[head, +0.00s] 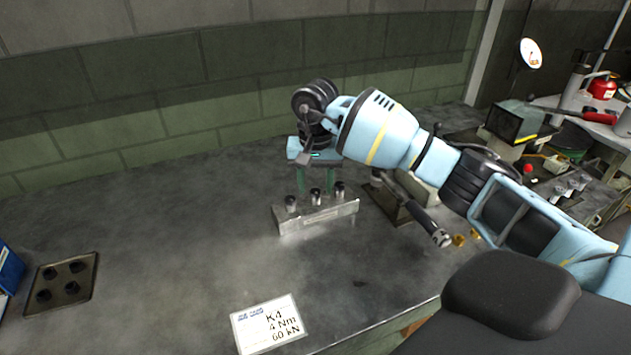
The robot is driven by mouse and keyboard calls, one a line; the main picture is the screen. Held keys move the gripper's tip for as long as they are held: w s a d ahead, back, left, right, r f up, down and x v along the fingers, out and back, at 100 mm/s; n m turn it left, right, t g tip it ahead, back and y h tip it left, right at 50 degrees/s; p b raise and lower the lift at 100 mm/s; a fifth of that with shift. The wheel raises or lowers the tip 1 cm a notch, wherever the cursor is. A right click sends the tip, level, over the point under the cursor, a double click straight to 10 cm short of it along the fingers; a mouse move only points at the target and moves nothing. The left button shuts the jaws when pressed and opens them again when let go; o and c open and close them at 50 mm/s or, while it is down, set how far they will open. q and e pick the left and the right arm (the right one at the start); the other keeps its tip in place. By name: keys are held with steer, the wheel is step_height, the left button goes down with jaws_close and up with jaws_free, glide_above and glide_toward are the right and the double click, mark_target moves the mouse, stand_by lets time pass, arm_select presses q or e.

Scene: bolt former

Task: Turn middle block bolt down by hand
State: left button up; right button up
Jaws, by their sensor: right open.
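A silver metal block (318,217) lies on the dark bench near the middle of the head view. Three dark-headed bolts stand upright in a row on its top: a left one (291,203), the middle block bolt (315,196) and a right one (339,189). My right gripper (315,186) points down over the block from behind. Its two green fingers are apart, one to each side of the middle bolt in the picture, with nothing seen between them. I cannot tell whether the fingertips reach down to the bolt's head. My left gripper is not in view.
A wrench-like tool with a dark handle (424,218) lies right of the block, by small brass pieces (459,240). A card reading "K4 4 Nm 60 kN" (268,325) lies in front. A dark plate with holes (48,296) is at left. The bench between is clear.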

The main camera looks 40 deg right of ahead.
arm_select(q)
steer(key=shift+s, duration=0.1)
arm_select(e)
jaws_close()
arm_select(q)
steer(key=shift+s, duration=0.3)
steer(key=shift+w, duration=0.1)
arm_select(e)
steer(key=shift+r+m, duration=0.1)
steer(key=shift+m, duration=0.2)
